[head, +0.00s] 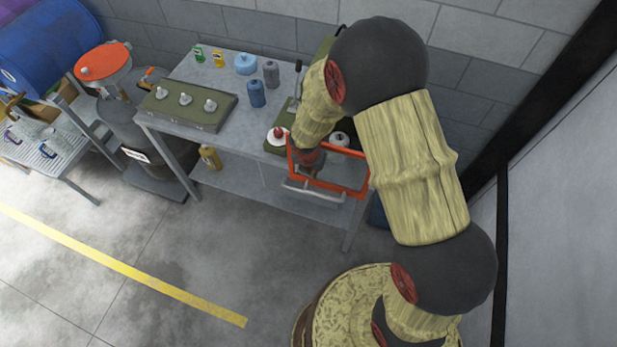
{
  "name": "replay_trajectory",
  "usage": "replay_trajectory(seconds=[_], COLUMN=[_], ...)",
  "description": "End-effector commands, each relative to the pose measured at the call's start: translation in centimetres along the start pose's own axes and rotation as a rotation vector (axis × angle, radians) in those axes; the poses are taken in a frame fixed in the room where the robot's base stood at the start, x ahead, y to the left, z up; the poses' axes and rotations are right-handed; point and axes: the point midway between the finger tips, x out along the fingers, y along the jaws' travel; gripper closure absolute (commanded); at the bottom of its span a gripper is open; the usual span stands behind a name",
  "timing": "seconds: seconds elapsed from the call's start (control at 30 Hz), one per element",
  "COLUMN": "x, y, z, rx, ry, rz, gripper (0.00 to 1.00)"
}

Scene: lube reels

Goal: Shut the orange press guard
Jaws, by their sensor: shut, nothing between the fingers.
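The orange press guard (345,183) is a rectangular frame at the right front of the grey workbench (222,147). It stands out past the bench's front edge, partly hidden behind my arm and gripper. My gripper (308,174) is shut and empty, at the left part of the guard frame; I cannot tell whether it touches it. A pale handle bar (313,193) shows just below the gripper. The green press body (347,132) behind the guard is mostly covered by my arm.
A green panel with several knobs (187,104) lies on the bench's left. Blue and grey containers (257,94) stand mid-bench. A red-topped white item (277,136) is close left of my gripper. Floor in front is clear.

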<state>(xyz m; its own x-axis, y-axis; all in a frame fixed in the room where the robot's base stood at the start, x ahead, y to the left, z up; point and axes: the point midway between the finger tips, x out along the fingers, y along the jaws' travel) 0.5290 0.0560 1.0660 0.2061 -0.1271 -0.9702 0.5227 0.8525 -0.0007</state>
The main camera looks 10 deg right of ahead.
Motion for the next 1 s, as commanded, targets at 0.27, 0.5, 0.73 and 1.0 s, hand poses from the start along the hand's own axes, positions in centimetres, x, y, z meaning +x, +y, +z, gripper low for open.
replay_trajectory(seconds=[0.27, 0.5, 0.73, 1.0], x=[0.7, 1.7, 2.2, 2.3], y=[0.0, -0.1, -0.1, -0.1], z=[4.8, 7.9, 8.8, 8.8], rx=[0.003, 0.001, 0.000, 0.000], ry=[0.000, 0.000, 0.000, 0.000], rz=[-0.001, 0.000, 0.001, 0.001], gripper=[1.00, 1.00, 1.00, 1.00])
